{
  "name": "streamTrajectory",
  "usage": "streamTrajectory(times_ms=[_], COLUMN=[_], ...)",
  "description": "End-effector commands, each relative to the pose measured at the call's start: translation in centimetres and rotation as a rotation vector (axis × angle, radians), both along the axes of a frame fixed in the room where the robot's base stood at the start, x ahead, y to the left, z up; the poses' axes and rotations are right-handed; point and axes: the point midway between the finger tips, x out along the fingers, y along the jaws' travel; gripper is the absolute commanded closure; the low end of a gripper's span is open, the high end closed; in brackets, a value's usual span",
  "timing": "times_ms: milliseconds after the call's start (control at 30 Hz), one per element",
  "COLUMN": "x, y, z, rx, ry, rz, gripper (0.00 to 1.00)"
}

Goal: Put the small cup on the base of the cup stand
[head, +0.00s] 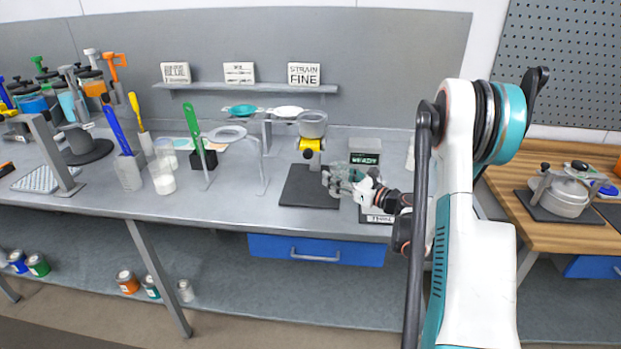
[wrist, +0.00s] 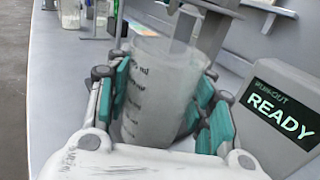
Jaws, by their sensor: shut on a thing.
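The small cup (wrist: 160,90) is a translucent, graduated beaker, upright or nearly so in the wrist view. My gripper (wrist: 163,112) is shut on it, with green-padded fingers on both sides. In the head view my gripper (head: 342,181) is over the right part of the cup stand's dark base (head: 302,190); the cup is hard to make out there. The stand carries a yellow fitting (head: 310,145) and a translucent grey cup (head: 312,123) above the base. I cannot tell whether the held cup touches the base.
A metal frame (head: 263,165) and a green-handled tool (head: 194,128) stand to the left. Front bench space left of the base is clear.

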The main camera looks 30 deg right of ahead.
Motion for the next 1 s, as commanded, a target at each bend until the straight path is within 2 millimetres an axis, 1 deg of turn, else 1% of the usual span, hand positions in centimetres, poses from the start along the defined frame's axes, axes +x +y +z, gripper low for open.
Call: streamTrajectory(times_ms=[33,300,400,500,667,900,1000], x=[1.2,7.3,9.1,10.3,10.9,10.9,10.9], y=[0.6,2.7,3.4,3.8,3.9,3.9,3.9], z=[-0.2,-0.2,-0.2,-0.1,-0.3,-3.3,-3.6], rx=[0.0,0.0,0.0,0.0,0.0,0.0,0.0], ry=[0.0,0.0,0.0,0.0,0.0,0.0,0.0], rz=[0.004,0.004,0.003,0.002,0.001,0.0,0.0], gripper=[0.64,0.64,0.64,0.64,0.64,0.64,0.64])
